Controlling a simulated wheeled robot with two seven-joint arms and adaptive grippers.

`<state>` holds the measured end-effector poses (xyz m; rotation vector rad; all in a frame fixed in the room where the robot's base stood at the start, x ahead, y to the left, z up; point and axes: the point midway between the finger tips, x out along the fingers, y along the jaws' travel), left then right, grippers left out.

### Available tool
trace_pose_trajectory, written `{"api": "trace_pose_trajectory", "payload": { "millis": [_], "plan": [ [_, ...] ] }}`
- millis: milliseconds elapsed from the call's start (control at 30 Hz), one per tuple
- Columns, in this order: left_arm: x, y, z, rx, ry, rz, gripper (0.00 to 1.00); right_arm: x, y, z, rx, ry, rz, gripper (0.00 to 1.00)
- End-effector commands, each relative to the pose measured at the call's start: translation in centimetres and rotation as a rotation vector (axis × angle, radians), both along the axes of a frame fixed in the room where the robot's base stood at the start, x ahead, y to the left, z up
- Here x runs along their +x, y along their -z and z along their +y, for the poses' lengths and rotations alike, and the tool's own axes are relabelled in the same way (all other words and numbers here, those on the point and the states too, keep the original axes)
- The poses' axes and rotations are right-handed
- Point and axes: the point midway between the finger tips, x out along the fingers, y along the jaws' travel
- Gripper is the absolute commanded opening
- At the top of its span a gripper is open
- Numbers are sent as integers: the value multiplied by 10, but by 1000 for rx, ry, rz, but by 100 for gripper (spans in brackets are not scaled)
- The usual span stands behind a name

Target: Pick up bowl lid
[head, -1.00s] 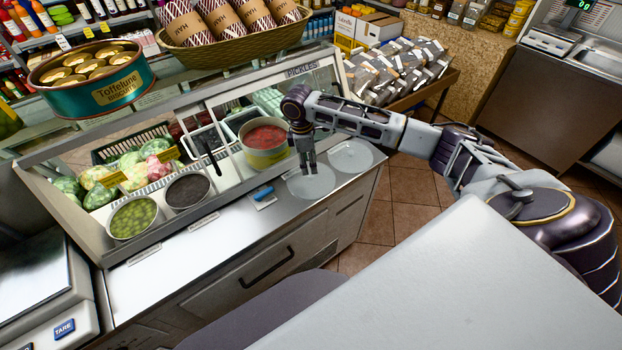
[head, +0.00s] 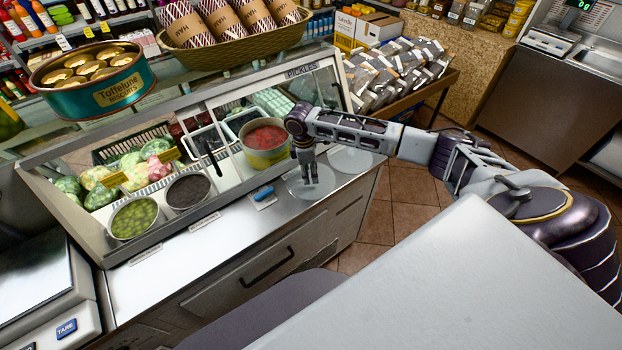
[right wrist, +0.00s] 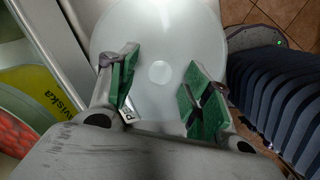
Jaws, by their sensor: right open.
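In the right wrist view, a pale lid (right wrist: 158,35) with a small round centre mark lies beyond the open green-padded fingers of the right gripper (right wrist: 164,92). Nothing is held between them. Whether the fingertips touch the lid, I cannot tell. A large bowl of red food (head: 266,155) stands left of the gripper. My left gripper is out of view.
The glass display case (head: 230,92) rises behind. Bowls of green olives (head: 134,218) and dark food (head: 187,191) sit to the left. The counter's front strip is mostly clear.

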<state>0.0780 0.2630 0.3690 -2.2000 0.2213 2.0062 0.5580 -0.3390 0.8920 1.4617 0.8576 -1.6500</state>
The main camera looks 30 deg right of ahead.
Motion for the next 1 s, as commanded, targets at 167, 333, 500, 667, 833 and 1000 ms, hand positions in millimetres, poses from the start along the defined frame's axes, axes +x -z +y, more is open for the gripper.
{"api": "trace_pose_trajectory", "payload": {
  "millis": [167,333,500,667,833,1000],
  "plan": [
    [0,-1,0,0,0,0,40,-1,10,-1,-1,0,0,50],
    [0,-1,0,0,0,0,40,-1,11,-1,-1,0,0,50],
    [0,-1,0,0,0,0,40,-1,10,-1,-1,0,0,50],
    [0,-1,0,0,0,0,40,-1,10,-1,-1,0,0,43],
    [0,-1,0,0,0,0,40,-1,10,-1,-1,0,0,21],
    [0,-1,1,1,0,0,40,-1,10,-1,-1,0,0,0]
  ]
}}
